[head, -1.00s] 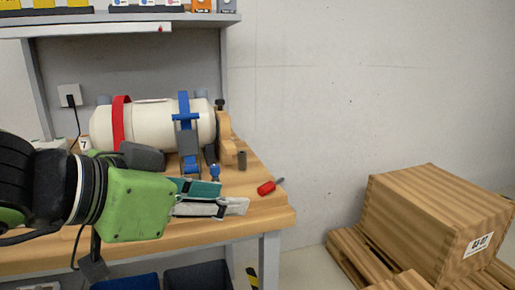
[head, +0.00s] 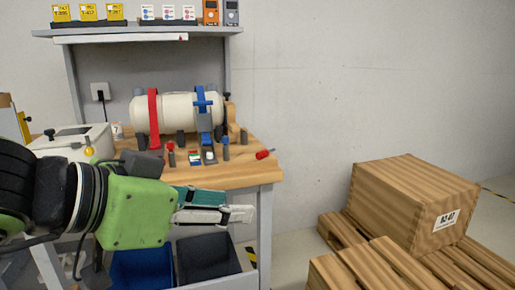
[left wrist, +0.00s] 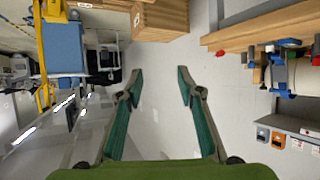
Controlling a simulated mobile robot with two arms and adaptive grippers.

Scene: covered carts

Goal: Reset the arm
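My left gripper (head: 247,214) reaches in from the left in the head view, on its green wrist housing, in front of the workbench. In the left wrist view my left gripper (left wrist: 160,75) has its two teal-padded fingers spread wide apart. Nothing is between them but bare grey floor. My right gripper shows in neither view.
The wooden workbench (head: 240,176) carries a white cylinder (head: 178,113) with red and blue straps, and a red-handled tool (head: 264,154). Blue (head: 140,268) and dark (head: 205,258) bins sit below. A wooden crate (head: 400,195) rests on pallets at right. Floor between is clear.

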